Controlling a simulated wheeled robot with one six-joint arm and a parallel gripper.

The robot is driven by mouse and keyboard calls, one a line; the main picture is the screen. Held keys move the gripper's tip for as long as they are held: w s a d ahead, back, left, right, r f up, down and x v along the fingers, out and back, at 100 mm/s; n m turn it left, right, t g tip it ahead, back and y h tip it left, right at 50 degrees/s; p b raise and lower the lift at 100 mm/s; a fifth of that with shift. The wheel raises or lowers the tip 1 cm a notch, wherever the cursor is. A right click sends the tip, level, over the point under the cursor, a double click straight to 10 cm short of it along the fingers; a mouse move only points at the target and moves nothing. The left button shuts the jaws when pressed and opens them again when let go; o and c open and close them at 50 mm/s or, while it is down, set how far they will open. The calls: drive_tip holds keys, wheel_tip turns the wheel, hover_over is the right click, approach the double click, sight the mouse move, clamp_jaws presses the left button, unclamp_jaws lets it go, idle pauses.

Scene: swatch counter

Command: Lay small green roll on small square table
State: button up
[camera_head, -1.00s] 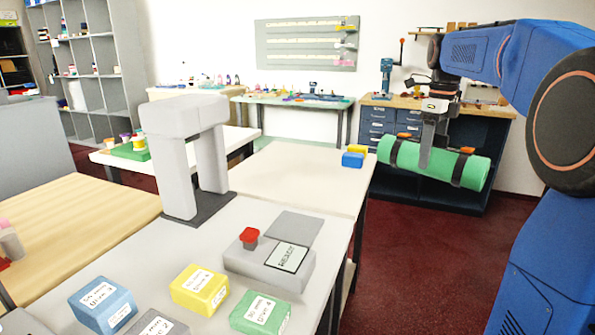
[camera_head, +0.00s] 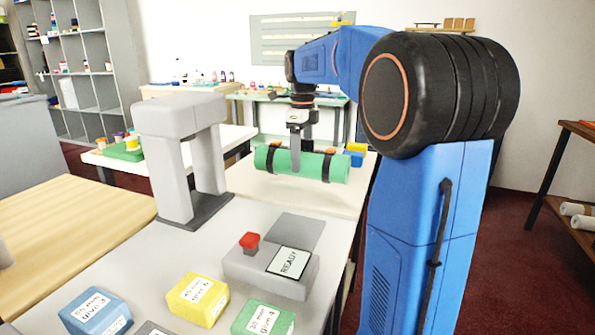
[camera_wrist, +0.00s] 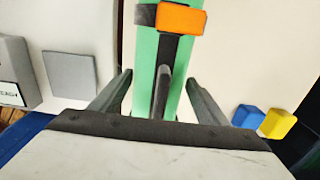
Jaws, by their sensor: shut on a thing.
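The small green roll (camera_head: 321,166), with black straps and orange buckles, is held level by my gripper (camera_head: 296,160). The roll hangs over a pale table top (camera_head: 300,197) behind the grey counter. I cannot tell the exact gap below it. In the wrist view the roll (camera_wrist: 148,75) passes between the gripper's fingers (camera_wrist: 160,92), with an orange buckle near the top. The roll hides part of the table top behind it.
Blue and yellow blocks (camera_head: 355,155) stand at the table's far right corner. A grey arch (camera_head: 180,150) and a control box with a red button (camera_head: 270,268) stand on the near counter. Labelled blue, yellow and green blocks (camera_head: 198,297) lie in front. The table's near middle is clear.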

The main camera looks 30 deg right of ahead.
sight(302, 170)
drive_tip(key=shift+a+f, duration=0.1)
drive_tip(key=shift+f, duration=2.2)
drive_tip(key=shift+f, duration=0.15)
drive_tip(key=o, duration=1.2)
wheel_tip(302, 170, up, 12)
drive_tip(key=shift+r, duration=0.15)
